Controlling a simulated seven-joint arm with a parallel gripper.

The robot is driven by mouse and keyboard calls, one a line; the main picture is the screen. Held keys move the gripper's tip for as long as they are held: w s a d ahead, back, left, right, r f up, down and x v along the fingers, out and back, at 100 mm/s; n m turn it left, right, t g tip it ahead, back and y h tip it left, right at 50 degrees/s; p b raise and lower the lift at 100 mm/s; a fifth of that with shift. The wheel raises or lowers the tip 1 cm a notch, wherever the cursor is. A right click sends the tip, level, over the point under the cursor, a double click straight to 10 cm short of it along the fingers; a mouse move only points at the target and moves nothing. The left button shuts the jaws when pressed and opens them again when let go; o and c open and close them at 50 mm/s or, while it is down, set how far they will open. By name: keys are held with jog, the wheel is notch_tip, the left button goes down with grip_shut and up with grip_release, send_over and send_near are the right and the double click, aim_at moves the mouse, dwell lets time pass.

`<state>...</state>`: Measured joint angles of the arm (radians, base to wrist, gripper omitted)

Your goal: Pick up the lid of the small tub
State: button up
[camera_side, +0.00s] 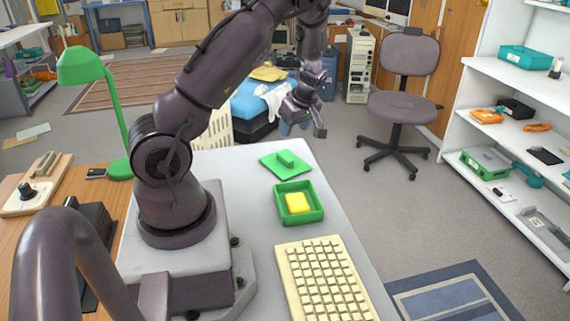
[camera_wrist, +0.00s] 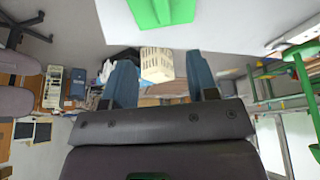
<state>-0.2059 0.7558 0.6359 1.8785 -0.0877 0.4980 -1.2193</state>
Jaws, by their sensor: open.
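The flat green lid (camera_side: 270,160) with a raised bar handle lies on the white table near its far edge. The small green tub (camera_side: 279,210) stands open just in front of it, with a yellow block (camera_side: 297,203) inside. My gripper (camera_side: 303,129) is open and empty, in the air above and beyond the lid, apart from it. In the wrist view my gripper (camera_wrist: 160,78) shows two blue-grey fingers spread apart. A green piece (camera_wrist: 165,10), cut off by the top edge there, looks like the lid.
A cream keyboard (camera_side: 325,283) lies on the white table (camera_side: 262,235), nearer than the tub. A green desk lamp (camera_side: 85,68) stands at the left. A cream crate (camera_side: 217,128) is behind the table. The air around my gripper looks clear.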

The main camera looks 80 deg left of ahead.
send_over(283, 155)
jog(key=w+d, duration=0.1)
jog(key=d, duration=0.1)
jog(key=f, duration=0.5)
jog(key=shift+w+a+f, duration=0.15)
jog(key=shift+a+f, duration=0.05)
jog(key=shift+f, duration=0.2)
jog(key=shift+x, duration=2.65)
jog(key=shift+d, duration=0.2)
grip_shut()
